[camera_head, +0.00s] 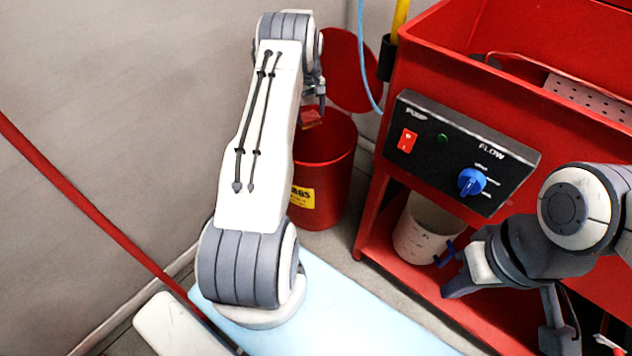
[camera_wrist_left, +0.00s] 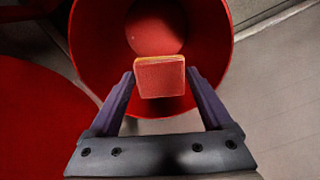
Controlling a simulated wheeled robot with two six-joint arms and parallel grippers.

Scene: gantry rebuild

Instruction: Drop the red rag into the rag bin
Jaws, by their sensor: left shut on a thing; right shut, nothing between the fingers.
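The red rag (camera_wrist_left: 160,78) is a small folded block with a paler edge, clamped between the two fingers of my left gripper (camera_wrist_left: 160,84). The rag bin (camera_head: 333,150) is a round red bin with a yellow label, standing on the floor against the wall. In the head view my left gripper (camera_head: 318,97) points down over the bin's mouth, with the rag (camera_head: 311,118) under it. In the left wrist view the rag overlaps the open bin (camera_wrist_left: 90,50), whose bottom shows beyond. My right gripper (camera_head: 452,256), partly hidden by its wrist, is shut and empty.
A red disc (camera_head: 351,70), perhaps the bin's lid, is behind the bin. A red parts washer (camera_head: 450,75) with a pump panel (camera_head: 455,150) stands at right, a white bucket (camera_head: 422,228) on its lower shelf. A blue hose (camera_head: 364,60) hangs beside it.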

